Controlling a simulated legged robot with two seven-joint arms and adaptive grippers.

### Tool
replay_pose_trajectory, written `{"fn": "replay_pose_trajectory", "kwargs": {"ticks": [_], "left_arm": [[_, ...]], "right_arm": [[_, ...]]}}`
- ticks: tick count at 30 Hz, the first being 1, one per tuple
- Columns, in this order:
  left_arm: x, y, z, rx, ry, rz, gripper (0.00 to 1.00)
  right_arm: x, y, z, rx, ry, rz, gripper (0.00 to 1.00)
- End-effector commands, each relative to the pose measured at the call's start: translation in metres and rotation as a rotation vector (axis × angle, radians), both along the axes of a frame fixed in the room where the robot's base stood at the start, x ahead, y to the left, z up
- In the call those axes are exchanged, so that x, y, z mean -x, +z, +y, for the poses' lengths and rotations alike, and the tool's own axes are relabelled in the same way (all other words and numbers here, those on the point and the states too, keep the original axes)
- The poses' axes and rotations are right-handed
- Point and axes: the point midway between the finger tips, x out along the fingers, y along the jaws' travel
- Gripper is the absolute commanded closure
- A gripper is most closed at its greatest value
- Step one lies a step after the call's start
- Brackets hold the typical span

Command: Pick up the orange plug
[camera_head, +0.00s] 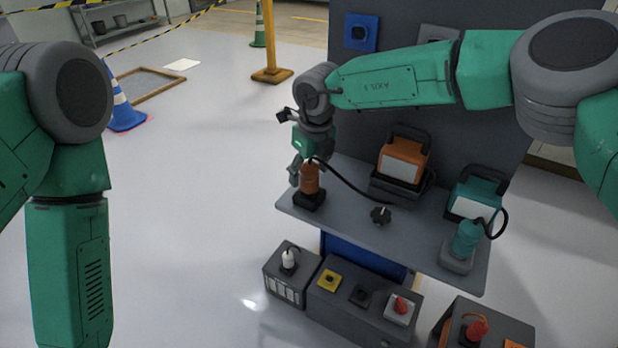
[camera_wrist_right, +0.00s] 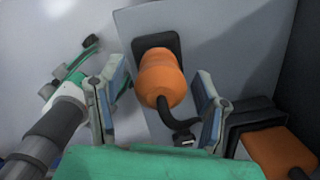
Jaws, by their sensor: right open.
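The orange plug (camera_head: 309,180) stands upright in a black base at the left end of the grey shelf, with a black cable running from its top. It also shows in the right wrist view (camera_wrist_right: 161,75), between the two fingers. My right gripper (camera_head: 305,165) is directly above and around the plug's upper part in the head view. In the right wrist view my right gripper (camera_wrist_right: 160,103) is open, one finger on each side of the plug, with gaps visible. Whether a finger touches it cannot be told. My left gripper is not in view; only my left arm shows.
An orange box device (camera_head: 402,158) and a teal one (camera_head: 474,198) stand on the shelf (camera_head: 345,212). A teal plug (camera_head: 467,238) is at the right end, and a black knob (camera_head: 380,215) in the middle.

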Motion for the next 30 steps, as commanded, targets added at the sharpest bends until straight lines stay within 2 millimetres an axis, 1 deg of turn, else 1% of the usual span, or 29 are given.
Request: {"fn": "replay_pose_trajectory", "kwargs": {"ticks": [1, 2, 3, 5, 6, 14, 17, 20, 27, 30], "left_arm": [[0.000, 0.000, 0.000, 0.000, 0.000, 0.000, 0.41], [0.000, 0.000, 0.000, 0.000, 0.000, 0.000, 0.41], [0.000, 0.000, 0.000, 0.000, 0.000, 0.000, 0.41], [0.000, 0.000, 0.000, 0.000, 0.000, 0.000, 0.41], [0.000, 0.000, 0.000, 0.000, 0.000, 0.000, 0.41], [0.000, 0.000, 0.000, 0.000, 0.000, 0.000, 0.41], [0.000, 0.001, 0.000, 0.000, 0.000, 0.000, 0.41], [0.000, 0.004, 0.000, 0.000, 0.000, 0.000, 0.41], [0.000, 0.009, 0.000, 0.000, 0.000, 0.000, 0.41], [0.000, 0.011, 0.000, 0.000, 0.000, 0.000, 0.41]], "right_arm": [[0.000, 0.000, 0.000, 0.000, 0.000, 0.000, 0.48], [0.000, 0.000, 0.000, 0.000, 0.000, 0.000, 0.58], [0.000, 0.000, 0.000, 0.000, 0.000, 0.000, 0.72], [0.000, 0.000, 0.000, 0.000, 0.000, 0.001, 0.94], [0.000, 0.000, 0.000, 0.000, 0.000, 0.001, 0.99], [0.000, 0.001, 0.000, 0.000, 0.000, 0.001, 1.00], [-0.001, 0.008, 0.000, 0.000, -0.001, 0.000, 1.00], [-0.001, 0.025, 0.000, -0.003, -0.001, -0.002, 1.00], [-0.001, 0.074, 0.000, -0.001, -0.001, -0.001, 1.00], [-0.001, 0.088, 0.000, -0.002, -0.001, 0.000, 1.00]]}}
